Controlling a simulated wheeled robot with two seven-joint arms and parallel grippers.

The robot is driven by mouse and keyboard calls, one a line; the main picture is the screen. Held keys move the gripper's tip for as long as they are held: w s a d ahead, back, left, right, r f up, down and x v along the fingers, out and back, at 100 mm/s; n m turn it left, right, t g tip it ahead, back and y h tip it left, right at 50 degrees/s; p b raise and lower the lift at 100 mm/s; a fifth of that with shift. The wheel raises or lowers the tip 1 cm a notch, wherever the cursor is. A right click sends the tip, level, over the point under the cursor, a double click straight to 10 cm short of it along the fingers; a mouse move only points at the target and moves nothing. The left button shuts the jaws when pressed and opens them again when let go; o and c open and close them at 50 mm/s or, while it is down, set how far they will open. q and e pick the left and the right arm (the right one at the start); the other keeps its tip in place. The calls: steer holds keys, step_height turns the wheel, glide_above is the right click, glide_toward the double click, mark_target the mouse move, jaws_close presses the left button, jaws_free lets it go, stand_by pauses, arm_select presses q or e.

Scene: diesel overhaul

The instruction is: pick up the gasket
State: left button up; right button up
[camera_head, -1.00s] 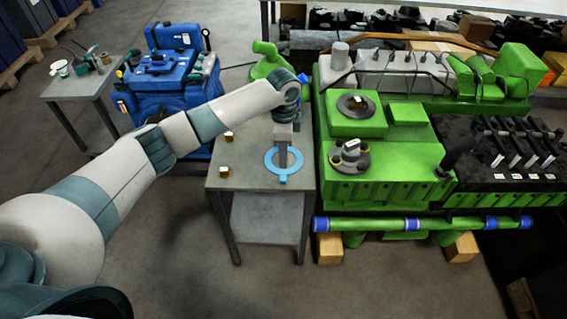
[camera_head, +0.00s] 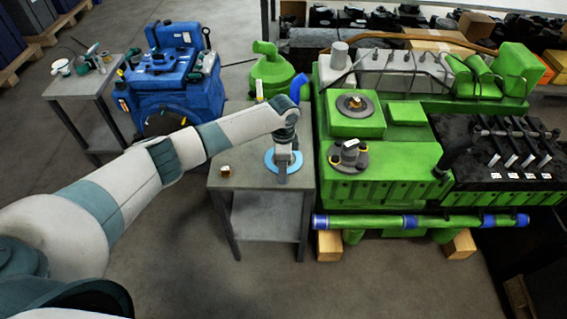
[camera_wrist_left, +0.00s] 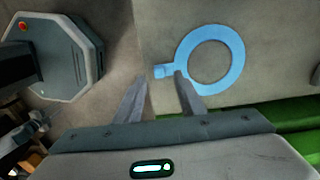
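The gasket (camera_head: 269,163) is a flat light-blue ring with a small tab, lying on the grey metal table. In the head view my left gripper (camera_head: 282,179) is over its near side and hides part of the ring and the tab. In the left wrist view the gasket (camera_wrist_left: 236,72) lies with its tab pointing left. There my left gripper (camera_wrist_left: 160,78) is open, its two fingers apart, with the tab in front of the gap between the fingertips. Nothing is visibly held. Height above the table is hard to judge.
A green engine (camera_head: 390,160) stands close to the right. A green canister (camera_head: 270,72) and a blue engine (camera_head: 175,90) stand behind. The table's front edge is clear.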

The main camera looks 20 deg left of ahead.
arm_select(q)
steer(key=shift+s+f+p, duration=0.1)
steer(key=shift+f+p, duration=0.3)
steer(key=shift+f, duration=1.35)
steer(key=shift+c, duration=0.6)
jaws_close()
